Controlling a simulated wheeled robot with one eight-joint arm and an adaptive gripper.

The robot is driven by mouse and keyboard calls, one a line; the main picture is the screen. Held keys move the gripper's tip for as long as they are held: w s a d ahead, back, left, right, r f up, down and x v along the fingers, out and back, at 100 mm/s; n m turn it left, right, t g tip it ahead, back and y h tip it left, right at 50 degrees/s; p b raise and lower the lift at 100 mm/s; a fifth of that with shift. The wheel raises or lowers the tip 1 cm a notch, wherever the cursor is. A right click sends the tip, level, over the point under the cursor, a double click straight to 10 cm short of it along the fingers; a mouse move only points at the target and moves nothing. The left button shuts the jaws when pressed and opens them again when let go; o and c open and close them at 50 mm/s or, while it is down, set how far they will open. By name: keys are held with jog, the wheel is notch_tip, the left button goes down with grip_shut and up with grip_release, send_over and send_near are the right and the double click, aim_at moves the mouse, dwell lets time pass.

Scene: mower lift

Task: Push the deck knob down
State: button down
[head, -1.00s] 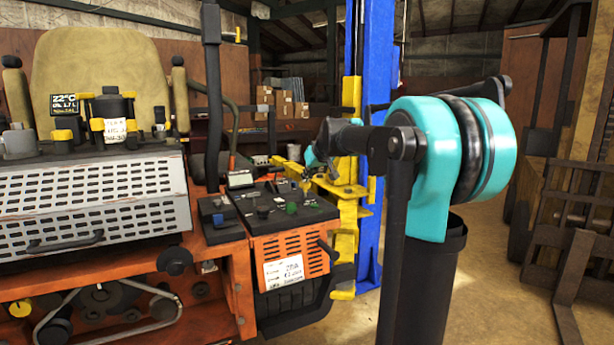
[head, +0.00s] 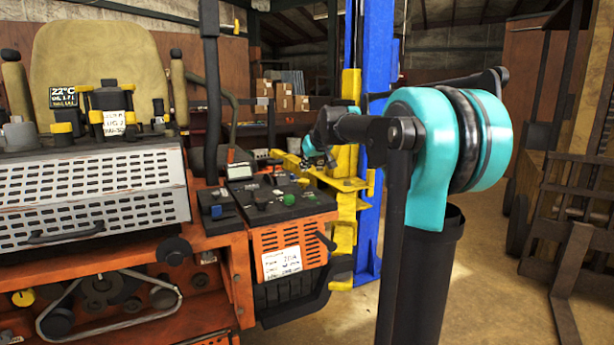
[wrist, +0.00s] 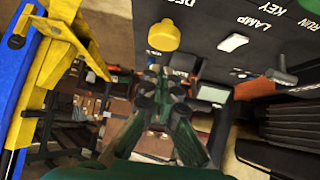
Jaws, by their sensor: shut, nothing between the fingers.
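The deck knob looks to be the yellow round knob (wrist: 163,36) on the dark control panel (wrist: 205,22) in the wrist view, beside lettering that starts "DEC" and is cut off at the frame's top. My gripper (wrist: 155,82) is shut and empty, its dark fingertips showing just below the knob in that picture. I cannot tell whether they touch it. In the head view my gripper (head: 316,160) hangs over the back right part of the panel (head: 262,212). I cannot surely single out the yellow knob there.
A white switch (wrist: 233,42) by "LAMP" and a key-like lever (wrist: 281,76) are near the knob. A green knob (head: 289,199) and a small screen (head: 239,171) sit on the panel. A yellow lift arm (head: 342,183) and blue post (head: 370,200) stand close behind.

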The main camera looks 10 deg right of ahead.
jog(key=v, duration=1)
jog(key=shift+r, duration=0.25)
jog(key=shift+s+d, duration=0.1)
